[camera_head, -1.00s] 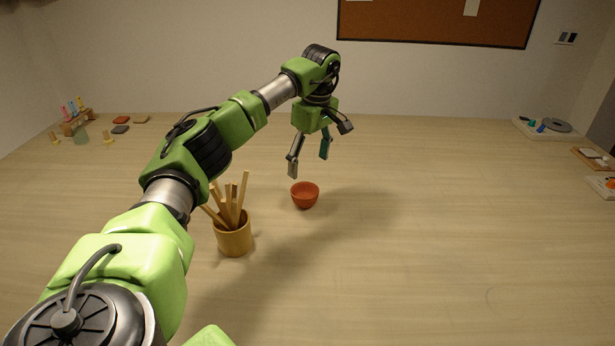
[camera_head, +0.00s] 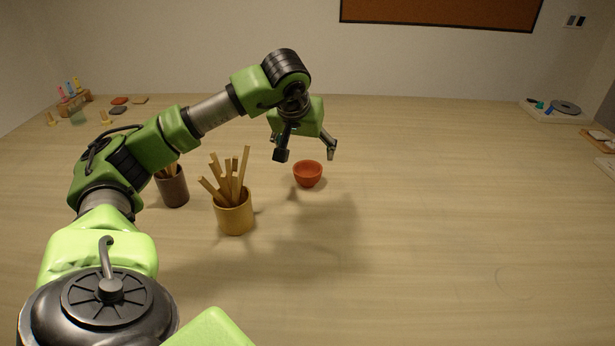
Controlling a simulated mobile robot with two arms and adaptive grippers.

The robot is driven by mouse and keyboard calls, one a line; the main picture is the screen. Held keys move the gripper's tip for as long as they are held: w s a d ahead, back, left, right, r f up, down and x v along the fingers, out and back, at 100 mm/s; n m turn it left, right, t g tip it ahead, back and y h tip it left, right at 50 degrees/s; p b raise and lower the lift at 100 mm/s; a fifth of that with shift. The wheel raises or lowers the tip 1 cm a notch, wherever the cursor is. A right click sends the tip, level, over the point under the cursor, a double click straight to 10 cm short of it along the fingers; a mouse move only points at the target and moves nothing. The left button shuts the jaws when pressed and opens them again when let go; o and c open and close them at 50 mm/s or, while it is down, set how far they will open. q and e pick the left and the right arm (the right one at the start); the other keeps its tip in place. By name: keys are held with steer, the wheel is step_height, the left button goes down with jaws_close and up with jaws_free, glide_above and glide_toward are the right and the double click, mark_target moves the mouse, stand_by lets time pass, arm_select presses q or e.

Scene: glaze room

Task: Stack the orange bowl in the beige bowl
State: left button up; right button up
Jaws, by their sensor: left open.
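The small orange bowl (camera_head: 308,174) stands upright on the table in the middle of the head view. My left gripper (camera_head: 306,155) is open and empty, with its fingers apart and pointing down. It appears above the orange bowl, a little to its left in the picture; its exact distance from the bowl is hard to tell. I see no beige bowl in this view; my left arm covers part of the table on the left. My right gripper is out of view.
A yellow-brown cup (camera_head: 234,213) of wooden sticks stands front left of the bowl. A dark brown cup (camera_head: 173,188) is partly behind my arm. A small rack (camera_head: 74,104) is at the far left, a tray (camera_head: 556,112) at the far right. The table's right half is mostly clear.

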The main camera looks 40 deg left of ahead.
arm_select(q)
glide_toward(309, 174)
steer(key=shift+w+d+f+p, duration=0.3)
steer(key=shift+f+p, duration=0.05)
steer(key=x, duration=0.2)
steer(key=p+x, duration=0.1)
steer(key=x, duration=0.1)
steer(key=shift+s+a+p, duration=0.15)
steer(key=shift+a+p, duration=0.15)
steer(key=shift+w+a+f, duration=0.15)
steer(key=shift+w+f, duration=0.1)
steer(key=shift+f, duration=0.3)
steer(key=c, duration=1.2)
steer(key=shift+c, duration=0.6)
steer(key=shift+r, duration=0.15)
